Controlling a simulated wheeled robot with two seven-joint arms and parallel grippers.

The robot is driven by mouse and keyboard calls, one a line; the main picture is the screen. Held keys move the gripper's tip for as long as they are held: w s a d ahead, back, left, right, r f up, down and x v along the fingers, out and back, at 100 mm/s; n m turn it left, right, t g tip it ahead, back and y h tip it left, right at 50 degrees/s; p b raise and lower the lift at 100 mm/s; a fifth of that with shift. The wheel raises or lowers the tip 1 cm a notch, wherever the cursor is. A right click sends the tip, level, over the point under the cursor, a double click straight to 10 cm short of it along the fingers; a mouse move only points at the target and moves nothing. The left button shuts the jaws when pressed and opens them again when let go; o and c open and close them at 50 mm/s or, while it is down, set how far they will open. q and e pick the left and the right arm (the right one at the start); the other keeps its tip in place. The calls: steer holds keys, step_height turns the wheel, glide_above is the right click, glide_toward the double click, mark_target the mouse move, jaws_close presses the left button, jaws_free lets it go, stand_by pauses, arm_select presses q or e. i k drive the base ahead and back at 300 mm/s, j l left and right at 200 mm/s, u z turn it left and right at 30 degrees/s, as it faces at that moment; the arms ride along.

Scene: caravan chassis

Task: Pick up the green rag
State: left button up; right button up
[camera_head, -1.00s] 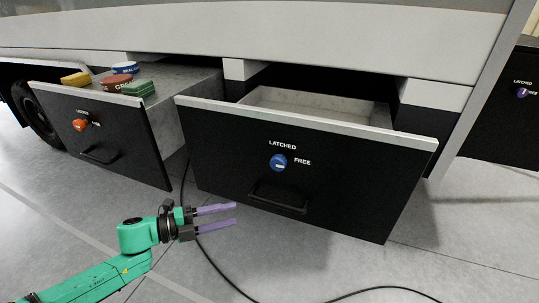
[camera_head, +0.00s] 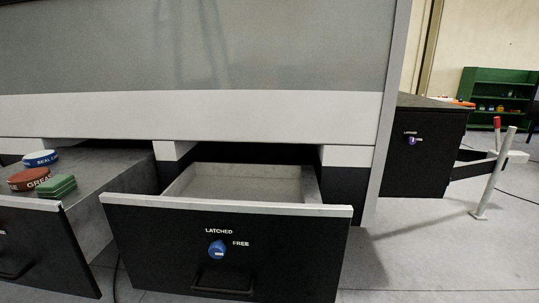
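A green folded piece (camera_head: 57,186), which looks like the rag, lies at the left of the head view, on the grey surface of the pulled-out left drawer (camera_head: 95,190). It sits close behind the drawer's front edge. A red-brown tin marked GREASE (camera_head: 29,179) is beside it on the left, and a blue and white tin (camera_head: 40,158) is behind. Neither of my grippers shows in the head view now, so their state is hidden.
The middle drawer, with a black front (camera_head: 285,255) and blue latch knob (camera_head: 217,249), is also pulled out; its visible interior looks empty. At right are a dark box (camera_head: 430,165), a white stand (camera_head: 492,180) and a green shelf (camera_head: 490,88). Grey floor (camera_head: 420,265) is free at lower right.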

mark_target(55, 188)
steer(key=u, duration=1.5)
